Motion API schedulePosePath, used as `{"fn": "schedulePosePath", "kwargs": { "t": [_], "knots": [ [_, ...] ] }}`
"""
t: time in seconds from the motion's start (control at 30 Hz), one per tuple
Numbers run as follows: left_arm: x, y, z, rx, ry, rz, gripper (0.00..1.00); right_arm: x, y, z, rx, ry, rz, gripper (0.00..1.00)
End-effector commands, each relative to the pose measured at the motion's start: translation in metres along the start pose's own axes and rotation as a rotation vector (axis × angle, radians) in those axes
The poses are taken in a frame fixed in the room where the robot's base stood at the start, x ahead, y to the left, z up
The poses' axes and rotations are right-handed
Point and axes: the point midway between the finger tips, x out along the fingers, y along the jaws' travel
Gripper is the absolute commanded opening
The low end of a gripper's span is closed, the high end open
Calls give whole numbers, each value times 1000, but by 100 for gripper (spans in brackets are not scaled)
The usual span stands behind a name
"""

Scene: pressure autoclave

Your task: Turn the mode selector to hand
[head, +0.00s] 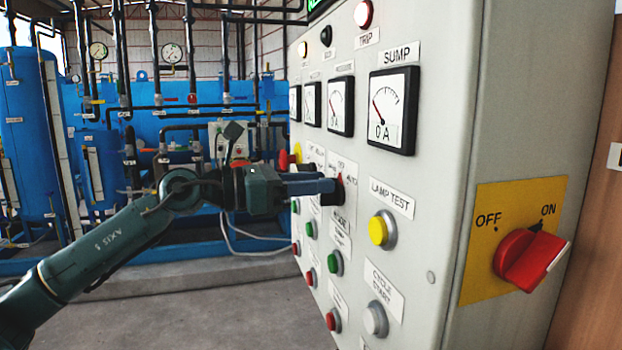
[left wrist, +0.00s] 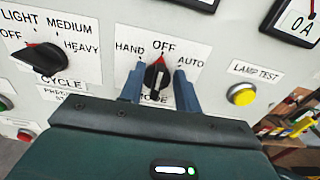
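The mode selector is a black knob with a red pointer mark (left wrist: 157,74), on a white plate marked HAND, OFF and AUTO, in the left wrist view. Its pointer is up, at about OFF. In the head view the selector (head: 339,191) is partly hidden by my left gripper (head: 318,186). In the left wrist view the left gripper's blue fingers (left wrist: 158,90) stand on both sides of the knob, with a gap on each side. The gripper is open and around the knob; I see no firm contact. My right gripper is not in view.
A cycle selector (left wrist: 42,57) sits left of the mode selector. The yellow lamp test button (head: 381,230) is to its right, meters above, and several buttons below. A red switch (head: 527,258) projects from the cabinet's side. Blue tanks (head: 25,130) stand behind my left arm.

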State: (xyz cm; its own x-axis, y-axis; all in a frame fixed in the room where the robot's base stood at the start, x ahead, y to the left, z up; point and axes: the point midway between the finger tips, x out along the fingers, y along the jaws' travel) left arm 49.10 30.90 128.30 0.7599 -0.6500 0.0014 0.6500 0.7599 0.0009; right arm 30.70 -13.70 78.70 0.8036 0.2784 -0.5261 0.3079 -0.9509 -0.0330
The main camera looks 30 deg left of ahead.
Motion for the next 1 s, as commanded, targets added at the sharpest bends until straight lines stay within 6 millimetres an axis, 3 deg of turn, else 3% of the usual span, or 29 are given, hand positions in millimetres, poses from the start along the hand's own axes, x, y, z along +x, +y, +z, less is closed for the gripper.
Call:
{"fn": "schedulePosePath", "kwargs": {
  "t": [0.1, 0.5, 1.0],
  "knots": [
    [0, 0, 0, 0, 0, 0, 31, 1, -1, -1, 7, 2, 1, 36],
    [0, 0, 0, -1, 0, 0, 0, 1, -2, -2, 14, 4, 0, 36],
    [0, 2, 0, -71, 3, 0, 0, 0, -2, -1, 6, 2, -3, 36]
  ]
}}
